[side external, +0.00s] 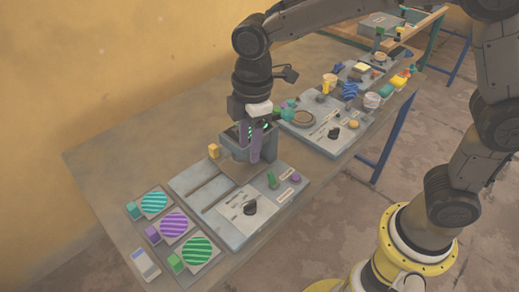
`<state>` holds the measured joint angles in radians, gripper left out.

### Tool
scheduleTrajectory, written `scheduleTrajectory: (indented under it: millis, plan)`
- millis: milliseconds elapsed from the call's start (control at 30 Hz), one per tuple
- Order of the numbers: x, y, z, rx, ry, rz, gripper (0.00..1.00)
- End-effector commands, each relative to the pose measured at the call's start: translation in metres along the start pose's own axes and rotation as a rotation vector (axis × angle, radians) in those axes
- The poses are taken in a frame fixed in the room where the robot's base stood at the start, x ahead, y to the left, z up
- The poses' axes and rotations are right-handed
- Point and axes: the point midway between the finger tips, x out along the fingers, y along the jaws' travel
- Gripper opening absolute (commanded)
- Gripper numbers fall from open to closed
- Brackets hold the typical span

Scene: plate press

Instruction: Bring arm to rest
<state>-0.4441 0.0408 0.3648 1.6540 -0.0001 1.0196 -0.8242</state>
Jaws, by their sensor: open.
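My gripper (259,152) points down over the back part of the grey press station (228,222) on the table. Its two purple-grey fingers are apart, close to a grey block-shaped part of the press (234,150). I cannot tell whether they touch it. No held object shows between the fingers. The front panel of the station has a black knob (250,207), a green lever or peg (272,181) and a purple button (296,178). A small yellow block (214,151) stands at the station's back left.
Striped discs in teal (154,202), purple (173,224) and green (197,251) lie at the front left, with small coloured blocks beside them. A white device (145,265) lies near the edge. More stations and coloured objects crowd the back right. The table's left side is bare.

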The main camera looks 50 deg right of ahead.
Motion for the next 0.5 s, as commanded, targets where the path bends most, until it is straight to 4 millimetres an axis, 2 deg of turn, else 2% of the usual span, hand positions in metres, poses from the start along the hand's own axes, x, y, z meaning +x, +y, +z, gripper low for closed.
scheduleTrajectory:
  millis: [33,100,233,367,500]
  plan:
    - [-0.021,0.006,0.014,0.037,0.03,0.037,0.46]
    - [-0.047,0.007,0.039,0.094,0.064,0.084,0.46]
    - [-0.088,-0.007,0.092,0.266,0.127,0.175,0.46]
    - [-0.11,-0.036,0.141,0.482,0.19,0.254,0.46]
    - [-0.114,-0.075,0.182,0.736,0.261,0.321,0.46]
